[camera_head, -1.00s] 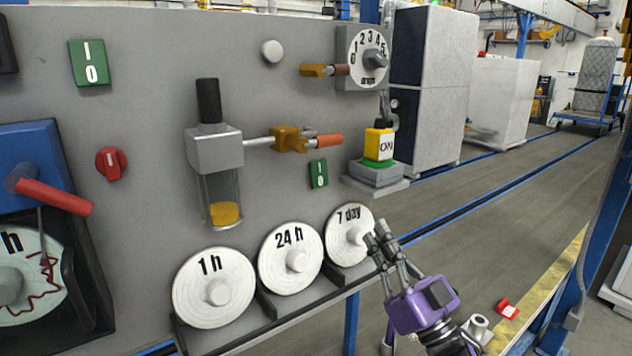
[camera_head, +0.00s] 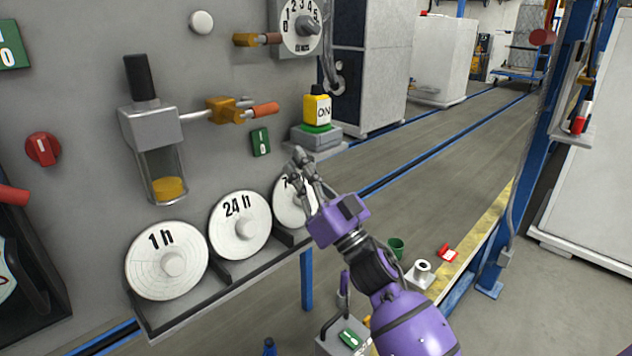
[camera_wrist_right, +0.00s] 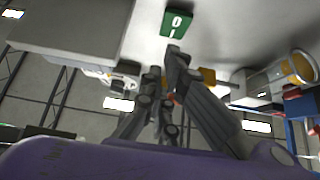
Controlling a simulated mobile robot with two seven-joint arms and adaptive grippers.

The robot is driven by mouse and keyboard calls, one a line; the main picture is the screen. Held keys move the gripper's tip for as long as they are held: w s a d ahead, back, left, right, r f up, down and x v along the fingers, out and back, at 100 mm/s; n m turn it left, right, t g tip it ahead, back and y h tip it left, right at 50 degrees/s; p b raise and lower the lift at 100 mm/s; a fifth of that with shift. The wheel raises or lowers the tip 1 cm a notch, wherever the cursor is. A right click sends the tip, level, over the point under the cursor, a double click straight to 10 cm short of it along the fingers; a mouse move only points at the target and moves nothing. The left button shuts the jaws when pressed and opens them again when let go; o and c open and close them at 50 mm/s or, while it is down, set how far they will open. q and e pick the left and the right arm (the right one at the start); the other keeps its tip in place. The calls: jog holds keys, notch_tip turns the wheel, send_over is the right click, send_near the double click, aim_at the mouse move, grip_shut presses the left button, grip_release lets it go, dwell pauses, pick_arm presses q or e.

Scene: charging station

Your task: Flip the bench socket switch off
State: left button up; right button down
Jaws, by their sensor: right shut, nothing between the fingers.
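Which part is the bench socket switch is not marked. My right gripper (camera_head: 299,158) is shut and empty, below the base, in front of the partly hidden "7 day" disc (camera_head: 290,210). Its fingers (camera_wrist_right: 168,65) point towards the green plate in the wrist view. My left gripper is out of view.
The grey panel carries a glass oiler (camera_head: 162,170), an orange valve (camera_head: 225,109), a numbered dial (camera_head: 302,28), and discs marked "1 h" (camera_head: 150,280) and "24 h" (camera_head: 240,240). A grey box with a green plate (camera_head: 350,338) is low in front. Open floor (camera_head: 430,150) lies beyond.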

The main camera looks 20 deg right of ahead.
aim_at(261, 142)
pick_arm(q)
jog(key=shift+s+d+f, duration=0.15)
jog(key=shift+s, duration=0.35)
pick_arm(e)
jog(key=w, duration=0.1)
jog(key=w+a, duration=0.1)
jog(key=w, duration=0.3)
jog(key=shift+a+r, duration=0.25)
jog(key=shift+a, duration=0.15)
